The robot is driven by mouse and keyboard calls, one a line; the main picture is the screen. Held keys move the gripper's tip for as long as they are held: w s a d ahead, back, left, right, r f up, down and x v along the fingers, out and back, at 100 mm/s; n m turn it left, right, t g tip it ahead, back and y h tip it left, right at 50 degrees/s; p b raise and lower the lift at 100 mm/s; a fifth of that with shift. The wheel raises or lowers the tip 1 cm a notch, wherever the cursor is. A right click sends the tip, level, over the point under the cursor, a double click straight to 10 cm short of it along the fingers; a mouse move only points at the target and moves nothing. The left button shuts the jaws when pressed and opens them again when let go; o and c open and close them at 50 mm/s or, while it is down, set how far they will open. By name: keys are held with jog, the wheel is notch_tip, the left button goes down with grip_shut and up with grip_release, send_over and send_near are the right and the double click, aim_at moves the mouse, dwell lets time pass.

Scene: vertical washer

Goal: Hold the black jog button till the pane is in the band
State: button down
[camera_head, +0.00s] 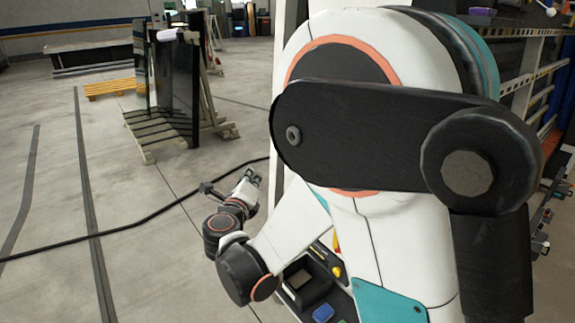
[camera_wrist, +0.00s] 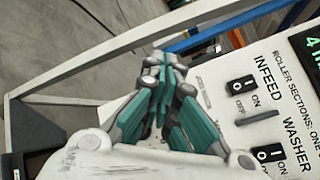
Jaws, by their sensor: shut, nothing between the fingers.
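My gripper (camera_wrist: 160,75) is shut and empty in the middle of the wrist view, its teal fingers together. In the head view my gripper (camera_head: 248,180) is small, left of my big arm links. A pale control panel (camera_wrist: 232,140) lies to the right of the fingers in the wrist view. It bears an INFEED switch (camera_wrist: 242,88) and a WASHER switch (camera_wrist: 269,154), both black rockers. I cannot make out the black jog button, and the band is not seen. Whether the fingers touch anything is unclear.
A dark box with a blue button (camera_head: 323,313) and a yellow button (camera_head: 337,271) shows below my arm. Dark glass panes (camera_head: 177,85) stand on a rack at the back left. A black cable (camera_head: 130,227) crosses the floor. A green-lettered display (camera_wrist: 313,45) is at the right edge.

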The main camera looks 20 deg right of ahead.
jog(key=w+d, duration=0.2)
jog(key=d, duration=0.6)
jog(key=shift+w+d, duration=0.2)
jog(key=shift+w, duration=0.15)
jog(key=shift+d, duration=0.2)
dwell(1.2)
jog(key=shift+w+d, duration=0.15)
jog(key=shift+d, duration=0.1)
